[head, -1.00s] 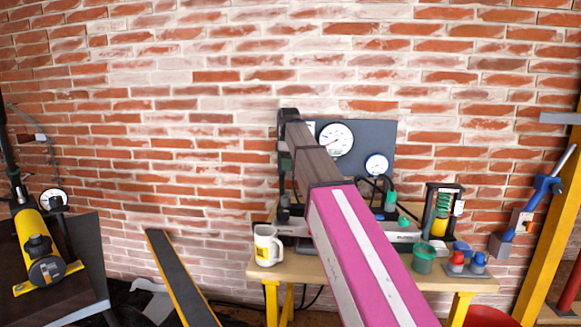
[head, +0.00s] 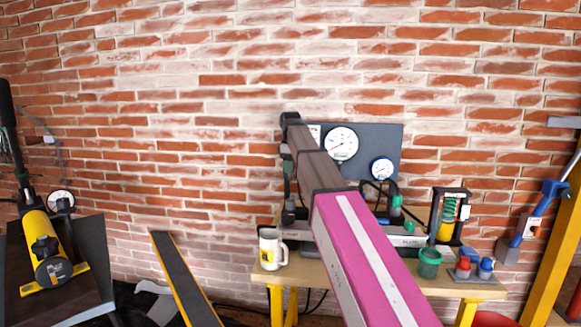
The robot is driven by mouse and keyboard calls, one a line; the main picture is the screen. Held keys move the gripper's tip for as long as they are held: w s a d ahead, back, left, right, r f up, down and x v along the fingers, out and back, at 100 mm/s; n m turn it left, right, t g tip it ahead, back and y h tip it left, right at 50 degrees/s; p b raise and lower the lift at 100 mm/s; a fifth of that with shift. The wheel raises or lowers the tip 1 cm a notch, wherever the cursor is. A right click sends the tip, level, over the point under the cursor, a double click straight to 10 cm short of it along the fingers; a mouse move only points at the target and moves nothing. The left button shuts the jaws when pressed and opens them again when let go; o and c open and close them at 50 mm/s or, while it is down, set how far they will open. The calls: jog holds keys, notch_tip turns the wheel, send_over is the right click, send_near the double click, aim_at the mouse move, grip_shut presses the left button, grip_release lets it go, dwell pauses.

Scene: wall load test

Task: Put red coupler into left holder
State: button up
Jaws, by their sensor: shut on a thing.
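My pink and brown arm reaches away from me over the workbench, toward the left edge of the dark gauge panel (head: 378,140). Its far end covers my gripper, so I see neither the fingertips nor anything between them. At the bench's right end, small red (head: 463,266) and blue (head: 486,266) fittings stand side by side on a low grey base. I cannot tell whether the red one is the red coupler. No left holder can be made out clearly; my arm covers the middle of the bench.
The wooden workbench (head: 330,274) stands against the brick wall. On it are a white and yellow mug (head: 270,250), a green cup (head: 429,263) and a green spring device (head: 448,212). A dark table with a yellow pump (head: 43,250) stands left. A yellow post (head: 551,250) stands right.

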aim_at(290, 179)
jog(key=shift+f, duration=3.05)
jog(key=shift+f, duration=2.95)
dwell(0.6)
jog(key=o, duration=1.5)
